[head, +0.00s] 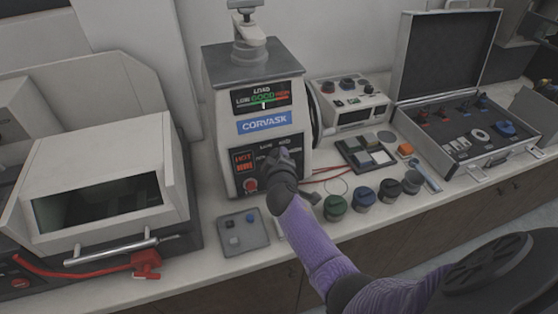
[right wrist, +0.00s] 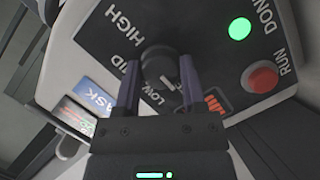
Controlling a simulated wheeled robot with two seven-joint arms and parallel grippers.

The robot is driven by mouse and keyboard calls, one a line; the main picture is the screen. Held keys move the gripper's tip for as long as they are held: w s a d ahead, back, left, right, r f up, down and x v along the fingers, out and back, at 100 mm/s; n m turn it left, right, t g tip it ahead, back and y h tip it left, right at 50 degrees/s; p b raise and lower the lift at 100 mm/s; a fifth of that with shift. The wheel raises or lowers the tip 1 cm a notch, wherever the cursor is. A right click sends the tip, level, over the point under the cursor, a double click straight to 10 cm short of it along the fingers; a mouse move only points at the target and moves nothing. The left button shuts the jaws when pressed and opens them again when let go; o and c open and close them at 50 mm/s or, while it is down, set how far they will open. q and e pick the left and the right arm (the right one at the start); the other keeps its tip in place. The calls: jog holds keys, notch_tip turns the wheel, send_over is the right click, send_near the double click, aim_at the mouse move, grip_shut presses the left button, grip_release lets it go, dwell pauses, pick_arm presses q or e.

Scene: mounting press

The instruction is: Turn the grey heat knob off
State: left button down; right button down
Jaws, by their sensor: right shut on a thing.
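The press (head: 262,100), marked CORVASK, stands on the bench with its front panel facing me. In the right wrist view the grey heat knob (right wrist: 158,66) sits on the panel between the two fingers of my right gripper (right wrist: 159,80), which is shut on it. HIGH, MID and LOW labels show around the knob. A pale mark on the knob points to the lower right, past LOW; the right finger hides the panel there. In the head view my right gripper (head: 276,160) covers the knob. My left gripper is not in view.
A red RUN button (right wrist: 262,79) and a lit green DONE lamp (right wrist: 239,29) are beside the knob. The HOT display (head: 243,161) glows red. A grey tray (head: 259,239), several jars (head: 335,207) and an open case (head: 440,148) stand near the press.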

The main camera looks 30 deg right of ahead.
dwell(0.3)
jog(key=c, duration=0.5)
grip_release()
jog(key=shift+c, duration=0.2)
jog(key=shift+o, duration=1.3)
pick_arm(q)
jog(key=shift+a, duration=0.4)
pick_arm(e)
jog(key=shift+o, duration=0.5)
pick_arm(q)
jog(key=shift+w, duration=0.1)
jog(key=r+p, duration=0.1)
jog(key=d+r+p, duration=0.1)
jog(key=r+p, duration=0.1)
pick_arm(e)
jog(key=v, duration=1)
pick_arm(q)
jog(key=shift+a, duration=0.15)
